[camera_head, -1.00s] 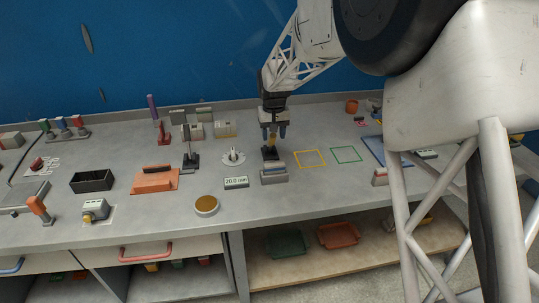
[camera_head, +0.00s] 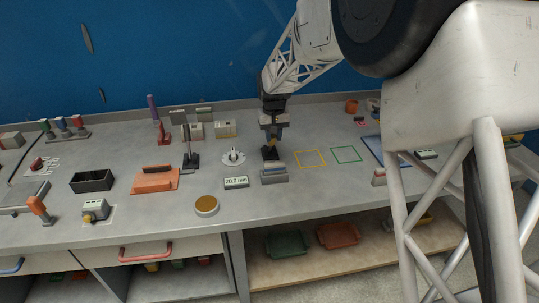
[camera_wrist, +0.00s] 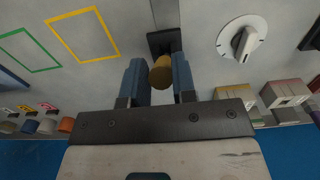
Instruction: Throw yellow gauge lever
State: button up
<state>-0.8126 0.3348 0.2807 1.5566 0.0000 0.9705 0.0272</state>
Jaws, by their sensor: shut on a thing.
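The yellow gauge lever has a round, yellow-brown end (camera_wrist: 161,72) on a dark base (camera_wrist: 163,40), seen in the wrist view. Its base (camera_head: 270,154) stands behind a grey block in the head view, where my gripper (camera_head: 273,137) covers most of the lever. My gripper (camera_wrist: 160,80) has its two blue-grey fingers on either side of the yellow end, shut on it. The lever's lower part is mostly hidden in both views.
A display reading 20.0 mm (camera_head: 236,182) and a white dial (camera_head: 233,157) stand to the left. Yellow (camera_head: 310,151) and green (camera_head: 346,147) outlined squares lie to the right, with bare bench around them. An orange block (camera_head: 155,181) is farther left.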

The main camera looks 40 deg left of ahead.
jog(key=shift+w+a+r, duration=0.4)
jog(key=shift+w+a, duration=0.05)
jog(key=shift+w+a+r, duration=0.15)
jog(key=shift+r, duration=0.05)
dwell(0.4)
jog(key=shift+w+a+r, duration=0.25)
jog(key=shift+w+a, duration=0.35)
dwell(0.5)
jog(key=shift+w+a+r, duration=0.15)
jog(key=shift+w+a, duration=0.2)
jog(key=shift+w+a+r, duration=0.1)
jog(key=shift+w+a, duration=0.1)
dwell(0.5)
jog(key=shift+w+a, duration=0.35)
